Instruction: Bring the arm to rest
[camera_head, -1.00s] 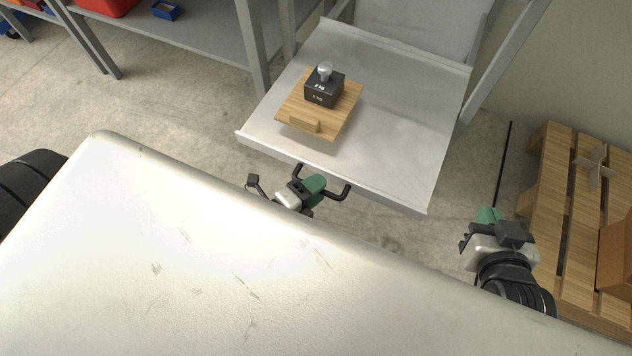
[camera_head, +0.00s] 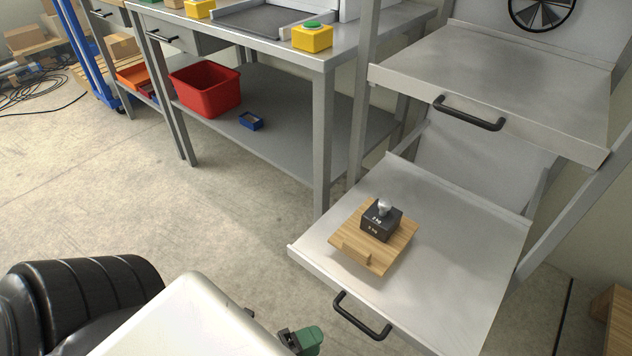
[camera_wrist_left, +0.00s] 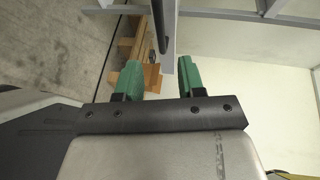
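My left gripper (camera_head: 304,340) shows only in part at the bottom edge of the head view, with a green finger just in front of the lower shelf. In the left wrist view its two green fingers (camera_wrist_left: 159,78) stand apart with nothing between them. My right gripper is in neither current view. A black weight (camera_head: 381,221) with a silver knob, marked in kg, stands on a square wooden board (camera_head: 401,241). The board lies on the pulled-out lower metal shelf (camera_head: 455,290). The left gripper is clear of both.
The lower shelf has a black handle (camera_head: 362,318) at its front. An upper shelf (camera_head: 540,95) hangs above it. The floor (camera_head: 170,220) in front is clear.

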